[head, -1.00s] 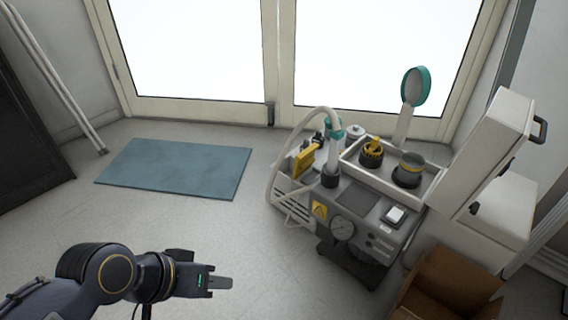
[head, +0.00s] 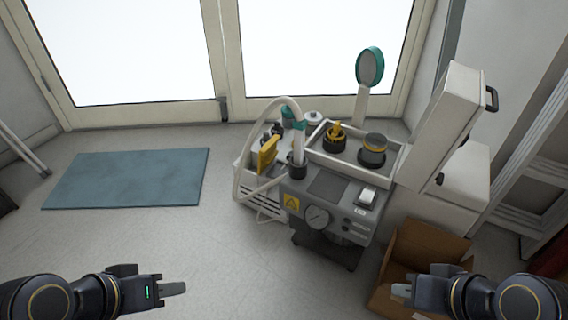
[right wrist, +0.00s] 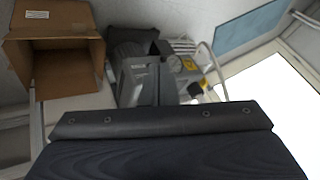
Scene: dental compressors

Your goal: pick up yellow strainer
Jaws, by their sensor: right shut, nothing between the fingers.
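A small yellow piece (head: 337,129), which may be the yellow strainer, sits on a black round base in the light tray on top of the compressor unit. A black cup with a yellow band (head: 373,148) stands to its right in the same tray. My left gripper (head: 172,288) is low at the left over the floor, far from the tray; its fingers show edge-on. My right gripper (head: 402,290) is shut and empty, low at the right in front of the cardboard box. In the right wrist view the yellow piece cannot be made out.
A teal-rimmed round lamp or mirror (head: 370,66) rises behind the tray. A white cabinet (head: 440,120) stands right. An open cardboard box (head: 430,240) is on the floor. A blue mat (head: 125,178) lies left.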

